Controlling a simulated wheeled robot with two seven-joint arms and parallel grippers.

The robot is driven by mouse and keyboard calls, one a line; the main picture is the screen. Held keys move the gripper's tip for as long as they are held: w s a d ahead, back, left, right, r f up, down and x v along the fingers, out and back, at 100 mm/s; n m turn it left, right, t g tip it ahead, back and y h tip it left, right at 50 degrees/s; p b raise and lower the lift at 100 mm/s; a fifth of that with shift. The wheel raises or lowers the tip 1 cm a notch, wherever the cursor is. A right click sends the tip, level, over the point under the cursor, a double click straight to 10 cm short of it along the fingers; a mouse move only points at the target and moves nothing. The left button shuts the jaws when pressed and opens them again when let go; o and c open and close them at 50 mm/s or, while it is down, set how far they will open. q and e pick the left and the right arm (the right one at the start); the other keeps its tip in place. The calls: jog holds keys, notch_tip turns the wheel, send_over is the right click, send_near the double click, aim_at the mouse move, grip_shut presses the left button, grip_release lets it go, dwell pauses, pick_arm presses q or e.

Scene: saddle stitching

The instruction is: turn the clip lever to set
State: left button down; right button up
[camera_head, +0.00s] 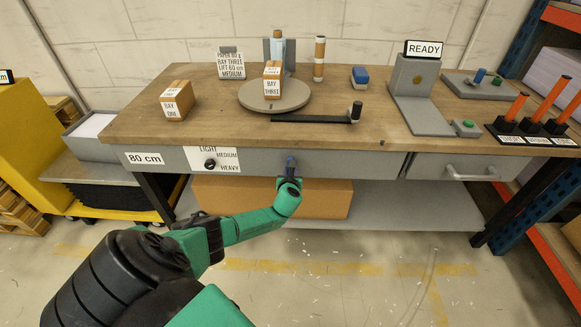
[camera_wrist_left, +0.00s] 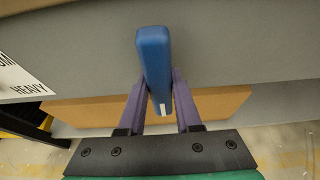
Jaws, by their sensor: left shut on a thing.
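The blue clip lever (camera_wrist_left: 154,60) stands out from the grey front panel of the workbench (camera_head: 340,163). It has a small white mark near its lower end in the left wrist view. In the head view the lever (camera_head: 291,160) shows just above my gripper. My left gripper (camera_wrist_left: 160,95) is shut on the lever, with a purple finger on each side of it. In the head view my left gripper (camera_head: 290,174) is at the panel, right of the LIGHT/MEDIUM/HEAVY dial (camera_head: 210,164). My right gripper is not in view.
On the bench top (camera_head: 220,120) are a round turntable (camera_head: 290,103) with a BAY THREE box (camera_head: 272,80), a crank arm (camera_head: 310,119), and a READY stand (camera_head: 417,95). A drawer handle (camera_head: 470,175) juts out at the right. A cardboard box (camera_head: 325,200) sits on the shelf below.

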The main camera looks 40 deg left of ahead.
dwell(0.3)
pick_arm(q)
jog(key=c, duration=0.6)
grip_release()
jog(key=shift+s+d+r, duration=0.15)
jog(key=shift+s, duration=0.05)
jog(key=p+v, duration=0.5)
jog(key=v, duration=0.9)
jog(key=shift+d, duration=0.1)
